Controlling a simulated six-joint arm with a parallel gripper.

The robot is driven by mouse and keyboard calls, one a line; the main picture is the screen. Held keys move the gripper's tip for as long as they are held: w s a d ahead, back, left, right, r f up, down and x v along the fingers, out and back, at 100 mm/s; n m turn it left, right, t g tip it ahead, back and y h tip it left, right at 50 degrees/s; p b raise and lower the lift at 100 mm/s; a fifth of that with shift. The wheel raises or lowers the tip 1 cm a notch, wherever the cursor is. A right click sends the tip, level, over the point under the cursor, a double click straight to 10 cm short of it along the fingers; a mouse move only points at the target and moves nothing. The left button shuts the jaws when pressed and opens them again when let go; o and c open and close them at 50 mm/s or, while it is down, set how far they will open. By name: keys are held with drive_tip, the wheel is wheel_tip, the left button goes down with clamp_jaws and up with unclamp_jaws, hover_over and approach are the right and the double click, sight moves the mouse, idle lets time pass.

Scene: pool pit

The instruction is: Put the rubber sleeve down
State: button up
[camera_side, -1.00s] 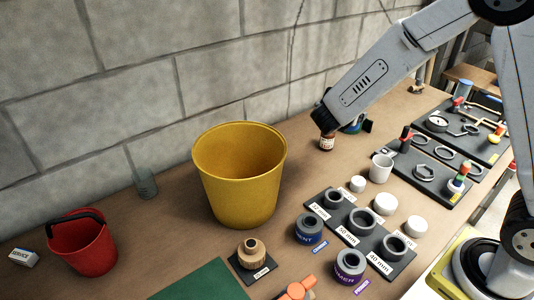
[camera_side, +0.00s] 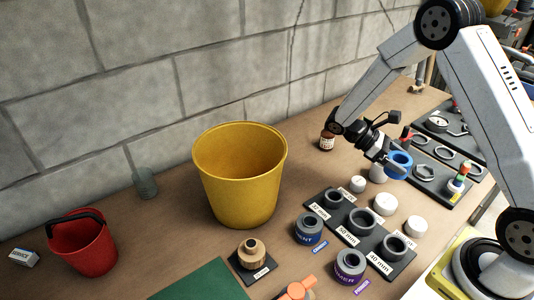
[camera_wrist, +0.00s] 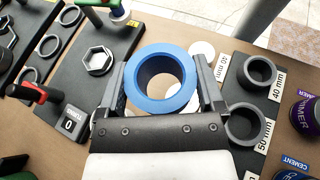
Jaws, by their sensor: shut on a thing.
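A yellow bucket (camera_side: 243,205) stands by the wall, and a red bucket (camera_side: 86,250) stands at left. Grey fittings fill a black tray (camera_side: 327,213) in front. White caps (camera_side: 385,204) and several tools are close by.

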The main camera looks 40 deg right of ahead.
drive_tip(key=s+a+f+m+t+y, duration=0.25)
drive_tip(key=a+m+y, duration=0.55)
drive_tip(key=m+y, duration=0.75)
drive_tip(key=w+r+m+t+y, duration=0.3)
drive_tip(key=w+m+t, duration=0.6)
drive_tip(key=t, duration=0.5)
drive_tip(key=shift+w+d+r+m+y, duration=0.3)
drive_tip(key=shift+r+m, duration=0.4)
drive_tip(key=shift+m, duration=0.55)
drive_tip(key=w+f, duration=0.2)
drive_tip(key=w, duration=0.2)
drive_tip(key=w+d+f, duration=0.1)
drive_tip(key=w+f, duration=0.2)
drive_tip(key=w, duration=0.1)
drive_tip(key=w+f, duration=0.3)
drive_tip(key=w, duration=0.1)
drive_tip(key=shift+w+d+f, duration=0.1)
drive_tip(key=shift+d, duration=0.3)
drive_tip(key=shift+w+d+f, duration=0.15)
drive_tip(key=shift+w+f, duration=0.35)
drive_tip(key=shift+f, duration=0.05)
